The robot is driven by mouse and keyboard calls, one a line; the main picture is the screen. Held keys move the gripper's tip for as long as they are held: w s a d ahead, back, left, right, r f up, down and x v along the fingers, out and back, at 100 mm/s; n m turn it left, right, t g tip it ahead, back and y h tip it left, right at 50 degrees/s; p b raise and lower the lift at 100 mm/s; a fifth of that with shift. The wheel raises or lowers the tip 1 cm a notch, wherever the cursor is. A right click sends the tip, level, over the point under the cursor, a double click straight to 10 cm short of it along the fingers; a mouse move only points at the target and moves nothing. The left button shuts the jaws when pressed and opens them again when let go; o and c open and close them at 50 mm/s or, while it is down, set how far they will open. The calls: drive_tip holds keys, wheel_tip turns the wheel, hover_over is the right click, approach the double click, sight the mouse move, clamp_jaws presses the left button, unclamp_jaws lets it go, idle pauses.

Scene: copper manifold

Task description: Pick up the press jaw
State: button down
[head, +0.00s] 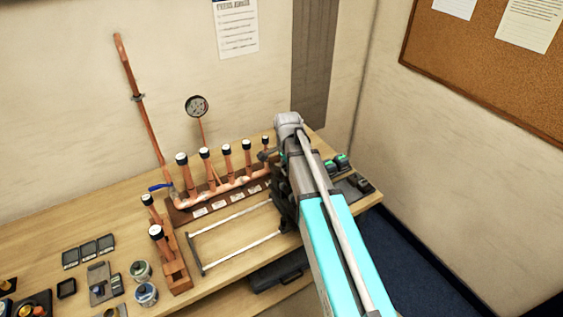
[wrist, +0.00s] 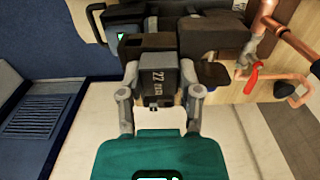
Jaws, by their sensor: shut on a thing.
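The press jaw (wrist: 158,82) is a dark grey block marked "22 mm", in the middle of the wrist view. My gripper (wrist: 159,97) has one grey finger on each side of it and is shut on it. Dark blocks lie directly behind the jaw, and I cannot tell whether it touches them or is clear of its support. In the head view my arm covers most of this area and the press jaw cannot be made out.
A copper manifold (head: 222,190) with several black-capped stubs stands left of my arm. Dark devices with green lights (head: 341,160) sit at the right end of the wooden bench (head: 110,205). A metal frame (head: 232,252) lies in front. In the wrist view, a red valve handle (wrist: 251,80) is at right.

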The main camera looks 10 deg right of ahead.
drive_tip(key=shift+s+r, duration=0.3)
drive_tip(key=shift+s, duration=0.4)
drive_tip(key=shift+f, duration=0.1)
